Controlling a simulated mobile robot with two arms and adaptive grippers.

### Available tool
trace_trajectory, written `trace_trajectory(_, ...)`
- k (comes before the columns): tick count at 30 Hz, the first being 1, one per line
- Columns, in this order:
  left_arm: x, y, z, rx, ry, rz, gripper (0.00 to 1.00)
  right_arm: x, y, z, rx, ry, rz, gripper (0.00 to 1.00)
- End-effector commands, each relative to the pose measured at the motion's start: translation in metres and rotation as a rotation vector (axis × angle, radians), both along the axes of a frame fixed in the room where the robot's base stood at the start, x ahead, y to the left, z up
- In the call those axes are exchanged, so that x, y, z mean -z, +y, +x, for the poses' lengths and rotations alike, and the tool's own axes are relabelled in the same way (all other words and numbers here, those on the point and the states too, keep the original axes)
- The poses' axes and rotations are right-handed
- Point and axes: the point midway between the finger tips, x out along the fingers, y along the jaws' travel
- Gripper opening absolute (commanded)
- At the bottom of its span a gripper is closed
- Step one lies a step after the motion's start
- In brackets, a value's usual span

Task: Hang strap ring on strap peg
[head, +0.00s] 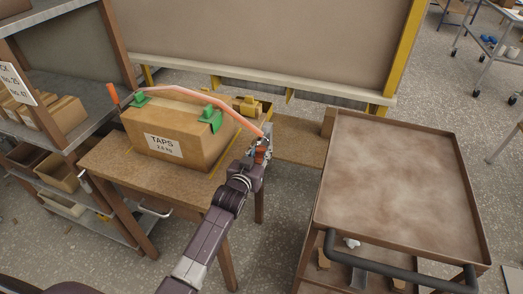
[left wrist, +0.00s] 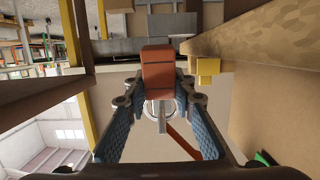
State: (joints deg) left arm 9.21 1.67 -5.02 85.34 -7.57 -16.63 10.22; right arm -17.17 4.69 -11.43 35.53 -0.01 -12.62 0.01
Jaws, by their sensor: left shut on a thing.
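A pinkish-orange strap (head: 185,92) runs over the cardboard box marked TAPS (head: 150,126), across green corner pieces (head: 209,120). My left gripper (head: 262,146) is shut on the strap's right end, beside the box at the table's right edge. In the left wrist view an orange-red end block (left wrist: 157,72) stands between the blue-padded fingers (left wrist: 160,125), with part of a grey ring (left wrist: 159,112) just below it. A yellow block (left wrist: 207,70) sits at the table edge, to the right of and apart from the end block. I cannot tell if it is the peg.
The box stands on a brown wooden table (head: 105,158). A yellow item (head: 247,106) is behind the box. A brown tray-topped cart (head: 395,190) stands at the right, its top empty. Shelves with cartons (head: 62,112) are at the left, and a large panel (head: 265,40) stands behind.

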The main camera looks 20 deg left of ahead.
Motion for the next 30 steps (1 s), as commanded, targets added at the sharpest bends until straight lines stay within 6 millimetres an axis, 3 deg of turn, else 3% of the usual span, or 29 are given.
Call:
trace_trajectory(7, -0.001, 0.0, 0.0, 0.0, -0.001, 0.0, 0.0, 0.0, 0.0, 0.0, 0.0, 0.0, 0.0, 0.3)
trace_trajectory(8, -0.001, 0.0, 0.0, 0.0, -0.001, 0.0, 0.26, 0.0, 0.0, 0.0, 0.0, 0.0, 0.0, 0.3)
trace_trajectory(13, 0.0, 0.0, 0.0, 0.0, -0.001, 0.0, 0.44, 0.0, 0.0, 0.0, 0.001, 0.0, 0.0, 0.3)
trace_trajectory(23, 0.0, 0.0, -0.002, 0.0, 0.001, 0.0, 0.44, 0.0, 0.002, -0.001, 0.0, 0.001, 0.003, 0.3)
trace_trajectory(30, -0.004, 0.001, -0.026, 0.0, 0.001, 0.0, 0.44, 0.0, 0.002, -0.001, 0.0, 0.0, 0.002, 0.3)
